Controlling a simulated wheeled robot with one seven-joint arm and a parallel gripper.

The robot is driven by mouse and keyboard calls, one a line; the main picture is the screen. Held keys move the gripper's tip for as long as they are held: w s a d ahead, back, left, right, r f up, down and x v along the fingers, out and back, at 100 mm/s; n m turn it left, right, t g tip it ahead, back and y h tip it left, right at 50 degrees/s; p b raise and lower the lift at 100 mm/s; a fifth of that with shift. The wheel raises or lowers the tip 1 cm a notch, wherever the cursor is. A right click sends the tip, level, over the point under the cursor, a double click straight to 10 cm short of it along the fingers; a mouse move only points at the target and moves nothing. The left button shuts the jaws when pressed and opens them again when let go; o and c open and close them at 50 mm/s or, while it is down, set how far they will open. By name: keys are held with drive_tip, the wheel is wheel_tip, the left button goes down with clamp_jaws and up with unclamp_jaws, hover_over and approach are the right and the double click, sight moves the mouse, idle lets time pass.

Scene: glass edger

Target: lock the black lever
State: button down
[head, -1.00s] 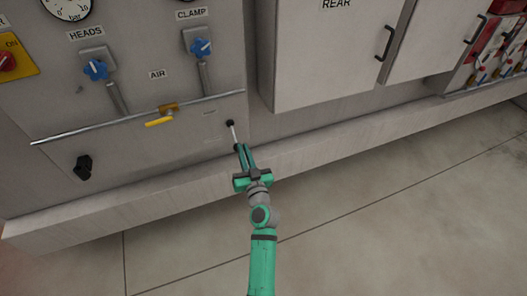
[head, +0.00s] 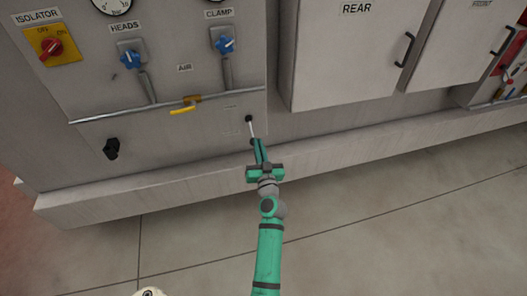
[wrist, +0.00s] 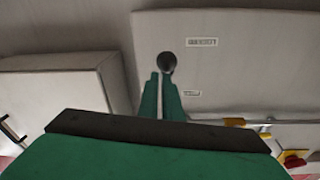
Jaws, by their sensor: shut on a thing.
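A lever with a thin pale rod (head: 251,129) and a black round end (head: 249,118) sits low on the grey panel, right of the yellow-handled valve. The rod points down toward the floor. My gripper (head: 257,147) is shut on the rod's lower part. In the wrist view the rod (wrist: 159,103) runs between the green fingers of my gripper (wrist: 160,95), and its black round end (wrist: 167,62) shows just beyond them. Two small labels (wrist: 202,42) are beside the lever, too small to read. The rod's near end is hidden by my gripper.
A separate black knob (head: 111,148) is at the panel's lower left. A horizontal pipe with a yellow-handled valve (head: 184,108) runs above. Blue valves (head: 224,45), a red isolator switch (head: 50,47) and white cabinet doors (head: 345,55) surround it. A plinth ledge (head: 150,190) juts out below; the floor is clear.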

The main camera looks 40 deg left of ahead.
drive_tip(key=s+d+f, duration=0.4)
drive_tip(key=d+f, duration=0.1)
drive_tip(key=f, duration=0.1)
drive_tip(key=shift+d+f, duration=0.3)
idle(0.4)
idle(0.5)
